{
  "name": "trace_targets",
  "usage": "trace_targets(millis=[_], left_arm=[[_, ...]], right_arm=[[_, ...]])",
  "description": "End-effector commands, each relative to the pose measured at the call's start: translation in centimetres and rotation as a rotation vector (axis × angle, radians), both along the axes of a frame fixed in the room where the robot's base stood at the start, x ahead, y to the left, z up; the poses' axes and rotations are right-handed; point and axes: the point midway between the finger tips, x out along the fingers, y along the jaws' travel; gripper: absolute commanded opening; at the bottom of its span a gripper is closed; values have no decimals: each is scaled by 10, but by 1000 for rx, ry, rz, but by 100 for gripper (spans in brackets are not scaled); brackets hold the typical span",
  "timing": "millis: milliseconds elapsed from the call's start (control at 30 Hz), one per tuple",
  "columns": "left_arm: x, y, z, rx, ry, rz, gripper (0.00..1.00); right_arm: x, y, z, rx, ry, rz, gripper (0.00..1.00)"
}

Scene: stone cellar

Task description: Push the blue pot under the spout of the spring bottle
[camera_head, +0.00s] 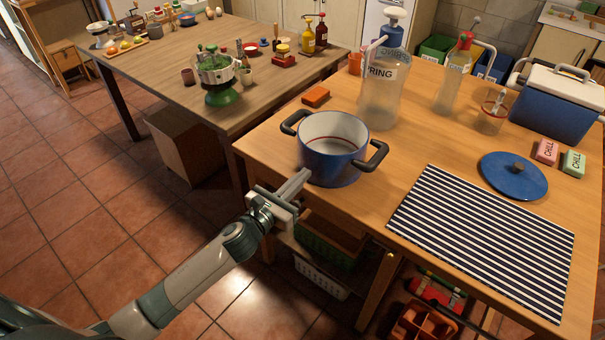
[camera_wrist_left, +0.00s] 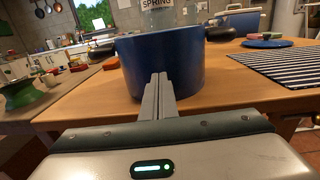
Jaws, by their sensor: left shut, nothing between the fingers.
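The blue pot (camera_head: 333,165) stands upright and uncovered near the left front edge of the wooden table, with dark handles on its left and right. The clear spring bottle (camera_head: 380,95), with a blue and white pump top (camera_head: 390,28), stands just behind the pot. My left gripper (camera_head: 300,180) is shut and empty, its fingertips at the near side of the pot. In the left wrist view the shut fingers (camera_wrist_left: 159,90) point at the blue pot wall (camera_wrist_left: 190,62); I cannot tell whether they touch it. My right gripper is not in view.
A blue lid (camera_head: 514,175) and a striped mat (camera_head: 485,240) lie right of the pot. An orange block (camera_head: 316,97) lies behind the pot's left handle. A red-topped bottle (camera_head: 455,75) and a blue cooler (camera_head: 555,100) stand farther back. Bare tabletop lies between pot and mat.

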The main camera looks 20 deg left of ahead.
Motion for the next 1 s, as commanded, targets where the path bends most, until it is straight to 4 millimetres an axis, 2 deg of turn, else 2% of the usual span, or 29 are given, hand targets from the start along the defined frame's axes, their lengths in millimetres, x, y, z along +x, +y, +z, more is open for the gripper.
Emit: trace_targets(millis=[167,500,633,767,1000], left_arm=[[7,-2,0,0,1,0,0],[8,-3,0,0,1,0,0],[14,-5,0,1,0,0,0],[30,-9,0,1,-1,0,0],[71,-22,0,2,-2,1,0]], right_arm=[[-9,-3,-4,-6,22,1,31],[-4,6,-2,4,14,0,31],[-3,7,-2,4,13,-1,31],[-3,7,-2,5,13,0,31],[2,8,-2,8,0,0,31]])
